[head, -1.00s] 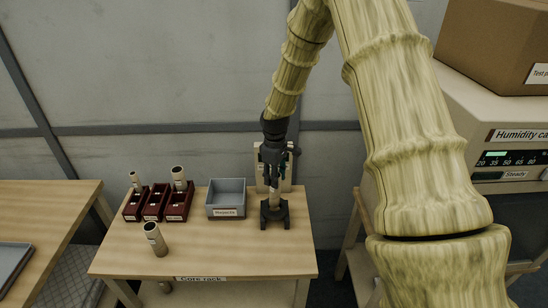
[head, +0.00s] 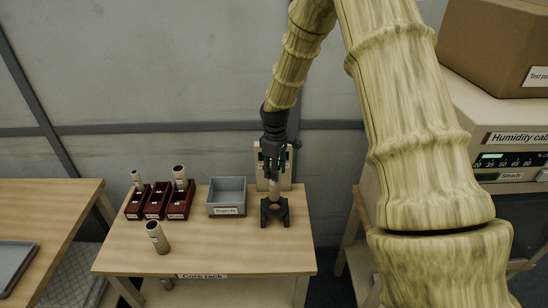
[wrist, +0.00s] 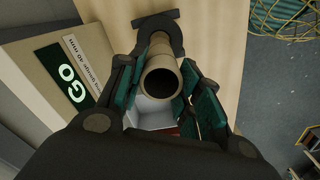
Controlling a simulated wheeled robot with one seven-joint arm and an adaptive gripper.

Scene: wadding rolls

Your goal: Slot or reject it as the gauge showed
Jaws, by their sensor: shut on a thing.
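My gripper (head: 273,168) is shut on a tan cardboard core (head: 274,188), upright over the dark gauge block (head: 274,213) at the table's right. In the wrist view the core (wrist: 162,82) shows its open end between the fingers. I cannot tell whether its lower end is inside the block. The panel beside it reads GO in lit letters (wrist: 70,88). Three dark red rack slots (head: 156,202) stand at the left of the table. Small cores stand in the left and right slots. The grey Rejects bin (head: 227,196) sits between the rack and the gauge.
Another core (head: 157,237) stands loose on the table (head: 200,257) in front of the rack. The table's front middle is clear. A humidity cabinet (head: 510,150) with a cardboard box (head: 500,50) on top is at the right. Another table (head: 50,210) is at the left.

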